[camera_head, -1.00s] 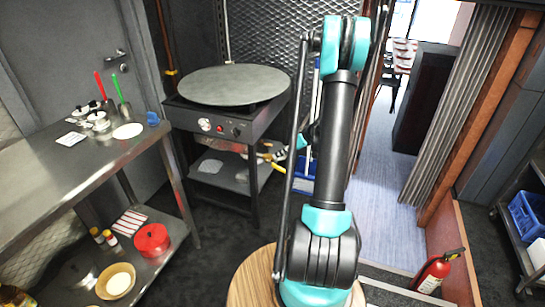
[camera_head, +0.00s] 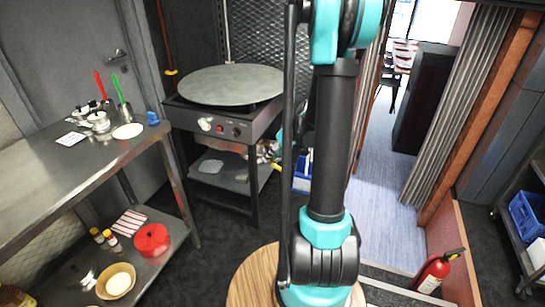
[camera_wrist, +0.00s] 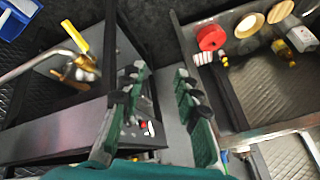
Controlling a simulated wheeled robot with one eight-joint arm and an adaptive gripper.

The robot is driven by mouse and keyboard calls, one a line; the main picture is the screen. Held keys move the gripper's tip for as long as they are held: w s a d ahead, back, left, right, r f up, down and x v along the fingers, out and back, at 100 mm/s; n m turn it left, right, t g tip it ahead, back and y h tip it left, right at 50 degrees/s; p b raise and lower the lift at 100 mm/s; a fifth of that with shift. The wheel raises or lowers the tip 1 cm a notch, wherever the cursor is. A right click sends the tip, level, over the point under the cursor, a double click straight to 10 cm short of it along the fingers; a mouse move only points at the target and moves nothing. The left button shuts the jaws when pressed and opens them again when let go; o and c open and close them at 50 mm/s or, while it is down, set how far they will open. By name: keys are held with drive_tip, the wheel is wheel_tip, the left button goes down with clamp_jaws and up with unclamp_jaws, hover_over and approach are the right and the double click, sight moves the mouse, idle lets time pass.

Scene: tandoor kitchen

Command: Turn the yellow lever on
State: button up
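The yellow lever (camera_wrist: 75,37) is at the upper left of the wrist view, beside the end of a grey pipe (camera_wrist: 35,65). A small yellow part (camera_head: 277,166) also shows low beside the griddle stand in the head view; I cannot tell its shape there. My gripper (camera_wrist: 159,74) is open, with its green fingers apart and nothing between them. The lever is outside the fingers, to their left in the wrist view and not touched. In the head view my arm hides most of the gripper.
The griddle stand (camera_head: 223,119) carries a large round plate (camera_head: 232,84) and front knobs. A steel table (camera_head: 60,185) with utensils and pots is at left. A blue bin (camera_head: 302,180) is behind my arm. A fire extinguisher (camera_head: 437,271) stands at right.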

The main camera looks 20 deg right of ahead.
drive_tip(key=shift+s+a+r, duration=0.1)
drive_tip(key=shift+s, duration=0.1)
drive_tip(key=shift+c, duration=0.3)
drive_tip(key=shift+w, duration=0.15)
drive_tip(key=shift+c, duration=1.1)
drive_tip(key=n+g+h, duration=0.1)
drive_tip(key=n, duration=0.6)
hover_over(278, 166)
drive_tip(key=s+d, duration=0.4)
drive_tip(key=d, duration=0.1)
wheel_tip(278, 166, down, 7)
drive_tip(key=x, duration=1.7)
drive_tip(key=shift+d+f, duration=0.25)
drive_tip(key=shift+c, duration=0.6)
clamp_jaws()
